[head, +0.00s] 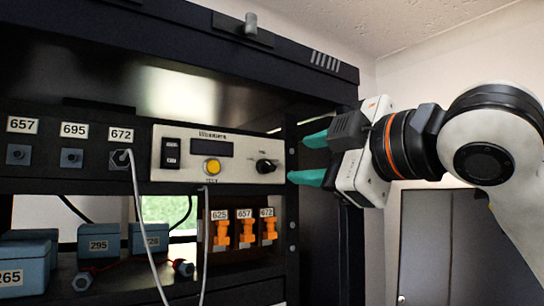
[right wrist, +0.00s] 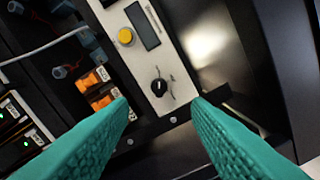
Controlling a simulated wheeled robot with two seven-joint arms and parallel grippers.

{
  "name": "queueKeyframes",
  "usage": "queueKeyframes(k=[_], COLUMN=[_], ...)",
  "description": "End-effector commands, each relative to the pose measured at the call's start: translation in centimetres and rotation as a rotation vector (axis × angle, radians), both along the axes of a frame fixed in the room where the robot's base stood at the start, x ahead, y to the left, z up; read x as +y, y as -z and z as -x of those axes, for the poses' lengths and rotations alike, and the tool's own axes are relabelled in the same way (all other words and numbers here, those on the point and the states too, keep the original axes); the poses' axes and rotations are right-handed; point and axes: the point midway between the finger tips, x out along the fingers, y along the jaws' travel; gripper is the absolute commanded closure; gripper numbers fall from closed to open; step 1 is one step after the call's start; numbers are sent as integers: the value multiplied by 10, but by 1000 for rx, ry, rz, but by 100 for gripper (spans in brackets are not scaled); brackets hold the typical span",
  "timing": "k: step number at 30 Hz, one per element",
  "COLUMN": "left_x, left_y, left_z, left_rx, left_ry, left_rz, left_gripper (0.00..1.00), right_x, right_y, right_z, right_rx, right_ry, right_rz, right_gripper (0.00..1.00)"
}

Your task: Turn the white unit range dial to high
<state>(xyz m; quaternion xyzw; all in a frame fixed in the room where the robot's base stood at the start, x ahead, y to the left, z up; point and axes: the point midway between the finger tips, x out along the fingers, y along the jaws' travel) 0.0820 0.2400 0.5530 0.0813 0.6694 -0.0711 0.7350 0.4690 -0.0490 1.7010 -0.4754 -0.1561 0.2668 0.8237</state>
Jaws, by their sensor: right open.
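The white unit (head: 200,180) is a pale panel set in the black rack in the head view. It has a dark display, a yellow button and a black range dial (head: 266,166) at its right end. In the right wrist view the dial (right wrist: 159,87) shows between the fingers, farther off, with small marks around it too small to read. My right gripper (head: 306,158) is open and empty, just right of the dial and apart from it. Its green fingers (right wrist: 162,110) are spread wide in the right wrist view. My left gripper is not in view.
Orange switches (head: 245,229) labelled 625, 657 and 672 sit below the unit. A white cable (head: 140,225) hangs from the socket labelled 672. Blue boxes (head: 100,245) stand lower left. The rack's right post (head: 291,200) is close to my right fingers.

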Motion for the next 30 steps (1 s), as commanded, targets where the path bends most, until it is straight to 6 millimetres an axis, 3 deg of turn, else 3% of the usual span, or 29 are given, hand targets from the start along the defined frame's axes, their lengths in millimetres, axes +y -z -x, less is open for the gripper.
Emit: queueKeyframes(k=[5, 12, 25, 30], left_x=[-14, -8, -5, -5], left_y=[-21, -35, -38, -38], left_z=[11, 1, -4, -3], left_rx=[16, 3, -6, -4], left_ry=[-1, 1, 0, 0], left_rz=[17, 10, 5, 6], left_gripper=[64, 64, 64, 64], right_x=[23, 44, 50, 50], right_y=[-4, -2, 0, 0], right_z=[-31, -60, -69, -68], right_rx=[7, 3, 1, 1], right_ry=[-1, -2, -1, -1], right_rz=[1, 0, 0, 0], right_gripper=[56, 56, 56, 82])
